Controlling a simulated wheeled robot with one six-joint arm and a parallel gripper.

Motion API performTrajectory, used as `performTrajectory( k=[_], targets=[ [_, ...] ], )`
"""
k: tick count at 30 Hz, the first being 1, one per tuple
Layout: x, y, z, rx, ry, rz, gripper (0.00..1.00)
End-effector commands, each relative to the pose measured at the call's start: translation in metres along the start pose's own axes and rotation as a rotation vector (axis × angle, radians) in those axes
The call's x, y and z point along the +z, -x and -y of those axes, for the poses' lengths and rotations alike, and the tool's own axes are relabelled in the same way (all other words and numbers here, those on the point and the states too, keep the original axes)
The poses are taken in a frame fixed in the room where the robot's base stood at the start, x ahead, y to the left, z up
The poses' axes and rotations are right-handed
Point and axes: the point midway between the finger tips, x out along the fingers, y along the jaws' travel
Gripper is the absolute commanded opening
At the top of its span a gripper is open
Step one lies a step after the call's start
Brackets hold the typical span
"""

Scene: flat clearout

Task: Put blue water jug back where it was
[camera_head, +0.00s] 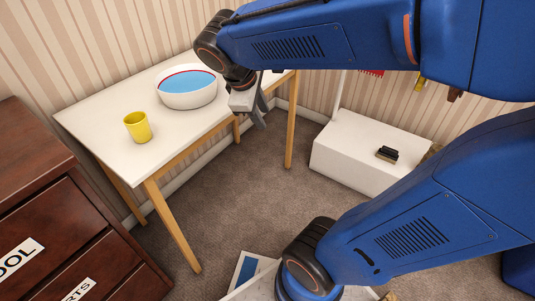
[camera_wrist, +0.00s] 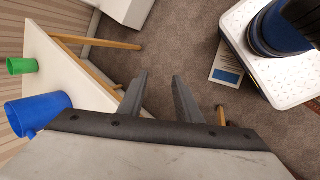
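The blue water jug (camera_wrist: 40,112) shows at the left of the wrist view, at the white table (camera_wrist: 65,75), with its handle side toward the lower left. Part of it is hidden behind my gripper's body. In the head view I cannot make the jug out; my arm covers that end of the table (camera_head: 95,118). My gripper (camera_wrist: 160,85) is open, with nothing between its fingers. In the head view it hangs at the table's right end (camera_head: 261,118), pointing down, and the wrist view shows floor beyond the fingers.
A green cup (camera_wrist: 20,65) stands on the table near the jug. A yellow cup (camera_head: 137,127) and a white bowl with blue inside (camera_head: 188,97) stand further left. A brown drawer cabinet (camera_head: 60,220) is at left; a white box (camera_head: 355,160) bearing a brush (camera_head: 387,154) is at right. Carpet between is clear.

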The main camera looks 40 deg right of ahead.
Motion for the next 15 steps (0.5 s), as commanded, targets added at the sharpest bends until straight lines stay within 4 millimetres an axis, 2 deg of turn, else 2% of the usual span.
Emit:
performTrajectory(
  k=[1,6,12,15],
  targets=[
    [0.010,0.001,0.012,-0.023,-0.072,-0.037,0.31],
    [0.028,0.002,0.053,-0.122,-0.330,-0.162,0.31],
    [0.040,0.005,0.095,-0.235,-0.611,-0.291,0.31],
    [0.041,0.006,0.108,-0.277,-0.711,-0.335,0.31]
  ],
)
